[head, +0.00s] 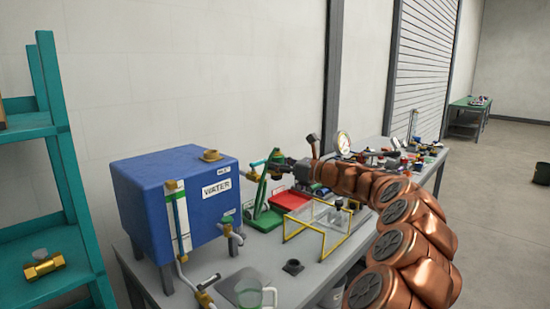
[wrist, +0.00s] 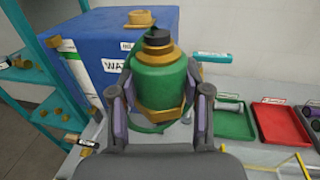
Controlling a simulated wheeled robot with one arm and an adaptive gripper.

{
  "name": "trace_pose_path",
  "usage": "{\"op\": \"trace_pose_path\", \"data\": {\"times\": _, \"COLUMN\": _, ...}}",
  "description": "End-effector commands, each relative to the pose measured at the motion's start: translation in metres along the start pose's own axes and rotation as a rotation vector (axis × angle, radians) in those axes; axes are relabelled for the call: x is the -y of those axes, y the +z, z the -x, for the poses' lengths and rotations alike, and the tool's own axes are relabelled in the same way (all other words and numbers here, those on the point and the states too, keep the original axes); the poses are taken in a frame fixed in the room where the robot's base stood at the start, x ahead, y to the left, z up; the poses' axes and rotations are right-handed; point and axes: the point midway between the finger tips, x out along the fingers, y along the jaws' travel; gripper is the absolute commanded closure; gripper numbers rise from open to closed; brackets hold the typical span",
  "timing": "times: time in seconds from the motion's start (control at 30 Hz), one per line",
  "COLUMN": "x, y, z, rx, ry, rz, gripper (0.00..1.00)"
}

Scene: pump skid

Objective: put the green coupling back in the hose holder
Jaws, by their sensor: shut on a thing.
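The green coupling (wrist: 160,85) has brass-coloured collars and a dark top, and stands upright between the fingers of my gripper (wrist: 160,98). My gripper is shut on it. In the head view the coupling (head: 275,156) is held above the bench, right of the blue water tank. A green hose (head: 261,190) hangs below it toward the bench. A small black square fitting with a round opening (head: 292,267) sits on the front of the bench; I cannot tell whether it is the hose holder.
The blue tank (head: 147,200) with taps stands left on the bench. Green and red trays (wrist: 282,124) lie to the right. A teal shelf (head: 60,150) stands left.

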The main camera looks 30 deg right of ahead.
Motion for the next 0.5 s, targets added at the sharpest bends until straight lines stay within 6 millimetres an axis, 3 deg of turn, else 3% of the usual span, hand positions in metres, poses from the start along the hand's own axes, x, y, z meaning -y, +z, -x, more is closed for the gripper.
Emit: {"op": "trace_pose_path", "data": {"times": 0.5, "x": 0.008, "y": -0.055, "z": 0.009, "rx": 0.000, "ry": 0.000, "rz": -0.002, "gripper": 0.92}}
